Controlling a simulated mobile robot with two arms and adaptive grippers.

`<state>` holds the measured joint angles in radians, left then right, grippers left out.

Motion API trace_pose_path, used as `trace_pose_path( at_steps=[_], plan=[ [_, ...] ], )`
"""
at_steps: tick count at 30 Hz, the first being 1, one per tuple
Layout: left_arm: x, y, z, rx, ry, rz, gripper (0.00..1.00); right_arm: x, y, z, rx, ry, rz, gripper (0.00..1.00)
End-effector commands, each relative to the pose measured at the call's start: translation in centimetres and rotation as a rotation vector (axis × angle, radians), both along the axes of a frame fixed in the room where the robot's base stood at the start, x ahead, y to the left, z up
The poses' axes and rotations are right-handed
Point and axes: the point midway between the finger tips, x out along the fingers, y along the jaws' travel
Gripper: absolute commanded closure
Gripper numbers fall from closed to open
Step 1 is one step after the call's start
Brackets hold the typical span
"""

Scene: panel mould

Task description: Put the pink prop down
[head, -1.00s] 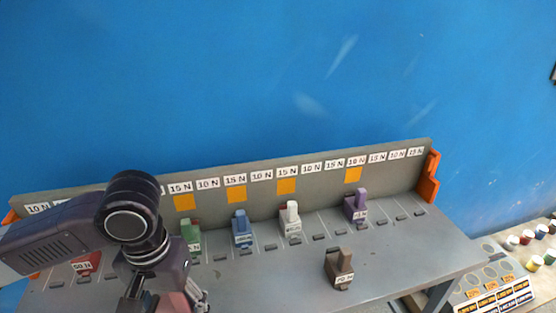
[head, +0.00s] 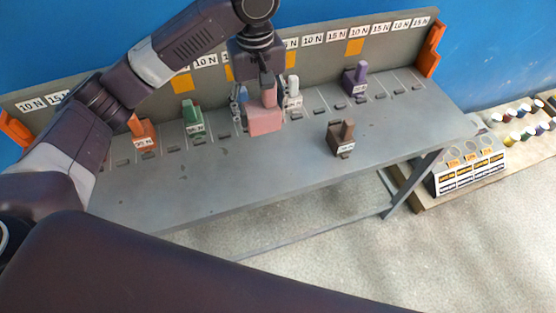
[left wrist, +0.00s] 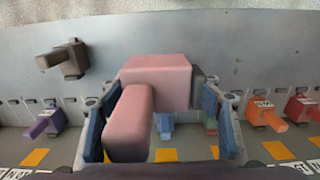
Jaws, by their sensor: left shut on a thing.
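The pink prop (head: 265,121) is a block with a narrower upright handle. My left gripper (head: 256,92) is shut on it, over the grey bench (head: 230,185), in front of the blue and white props. In the left wrist view the pink prop (left wrist: 157,75) fills the middle, between the blue-padded fingers of my left gripper (left wrist: 160,125). I cannot tell whether its underside touches the bench. My right gripper does not show.
Along the bench's back stand orange (head: 142,134), green (head: 192,118), blue (head: 238,104), white (head: 293,92) and purple (head: 355,78) props. A brown prop (head: 340,138) stands nearer the front, right of the pink one. The bench's front left is clear.

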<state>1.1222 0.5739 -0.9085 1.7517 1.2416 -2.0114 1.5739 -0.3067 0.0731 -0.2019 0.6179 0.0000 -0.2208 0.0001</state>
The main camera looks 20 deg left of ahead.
Motion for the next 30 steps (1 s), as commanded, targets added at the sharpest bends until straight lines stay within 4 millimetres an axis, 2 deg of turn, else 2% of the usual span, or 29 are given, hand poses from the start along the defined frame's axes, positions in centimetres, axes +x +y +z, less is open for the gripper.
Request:
trace_pose_path(
  at_steps=[1,13,30],
  plan=[
    [-0.2,0.0,-1.6,-0.001,0.007,0.0,0.77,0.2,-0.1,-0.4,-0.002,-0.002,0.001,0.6],
    [-0.1,0.1,-11.5,0.002,0.004,-0.001,0.77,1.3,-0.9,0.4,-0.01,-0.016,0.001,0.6],
    [0.0,0.0,-18.3,0.0,-0.001,-0.003,0.77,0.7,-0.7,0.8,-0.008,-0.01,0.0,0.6]
  ],
)
